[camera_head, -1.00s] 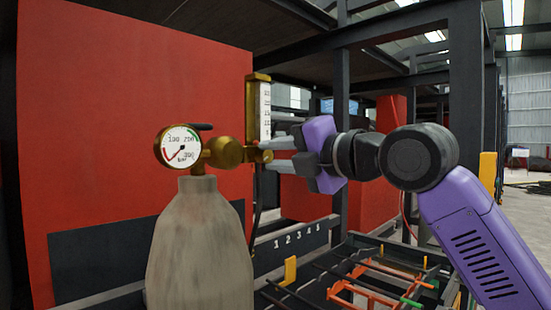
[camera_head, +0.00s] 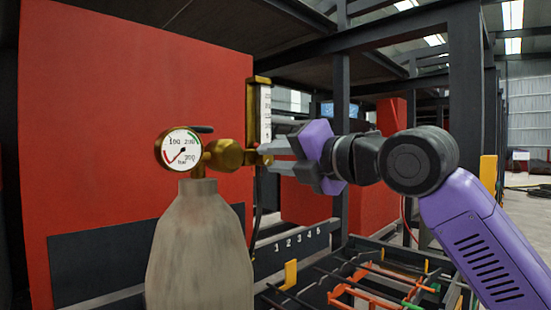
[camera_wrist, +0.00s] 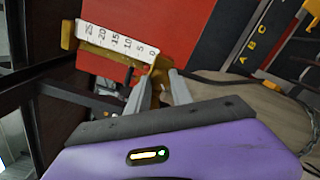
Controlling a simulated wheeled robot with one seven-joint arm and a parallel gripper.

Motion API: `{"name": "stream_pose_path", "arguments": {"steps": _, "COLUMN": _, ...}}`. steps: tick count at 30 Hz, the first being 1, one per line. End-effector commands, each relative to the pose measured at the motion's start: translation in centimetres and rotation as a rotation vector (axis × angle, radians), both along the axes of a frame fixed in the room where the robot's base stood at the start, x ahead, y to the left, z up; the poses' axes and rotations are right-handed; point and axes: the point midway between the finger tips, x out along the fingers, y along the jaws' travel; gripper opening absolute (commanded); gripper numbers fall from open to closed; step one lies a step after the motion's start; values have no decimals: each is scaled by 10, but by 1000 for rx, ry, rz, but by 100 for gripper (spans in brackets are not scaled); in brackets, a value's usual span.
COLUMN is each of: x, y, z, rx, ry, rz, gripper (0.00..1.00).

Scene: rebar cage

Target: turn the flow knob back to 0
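The flow meter is a brass fitting with an upright white scale (camera_head: 265,112) on the grey gas cylinder's regulator. Its scale runs from 0 to 25 and also shows in the wrist view (camera_wrist: 117,44). The flow knob sits at the meter's lower end, mostly hidden by my fingers; brass around it shows in the wrist view (camera_wrist: 158,69). My gripper (camera_head: 265,158) reaches it from the right. Its two grey fingertips in the wrist view (camera_wrist: 162,76) lie on either side of the knob and appear closed on it. The scale's reading is too small to tell.
A round pressure gauge (camera_head: 181,149) sits left on the regulator, above the cylinder (camera_head: 200,250). A red panel (camera_head: 130,120) stands behind. Dark steel posts and a rack with rebar (camera_head: 370,285) lie at right and below.

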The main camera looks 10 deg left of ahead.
Motion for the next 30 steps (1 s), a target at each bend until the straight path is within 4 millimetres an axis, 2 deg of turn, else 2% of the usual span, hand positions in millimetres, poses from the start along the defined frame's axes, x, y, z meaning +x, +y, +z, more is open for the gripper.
{"name": "stream_pose_path", "arguments": {"steps": 1, "x": 0, "y": 1, "z": -3, "rx": -4, "ry": 5, "rz": 2, "gripper": 36}}
{"name": "stream_pose_path", "arguments": {"steps": 3, "x": 0, "y": 1, "z": -2, "rx": -3, "ry": 4, "rz": 2, "gripper": 48}}
{"name": "stream_pose_path", "arguments": {"steps": 14, "x": -2, "y": -2, "z": -1, "rx": 1, "ry": 1, "rz": 0, "gripper": 48}}
{"name": "stream_pose_path", "arguments": {"steps": 25, "x": -36, "y": -44, "z": 0, "rx": 0, "ry": -1, "rz": -2, "gripper": 48}}
{"name": "stream_pose_path", "arguments": {"steps": 30, "x": -48, "y": -57, "z": 1, "rx": 0, "ry": 0, "rz": 0, "gripper": 48}}
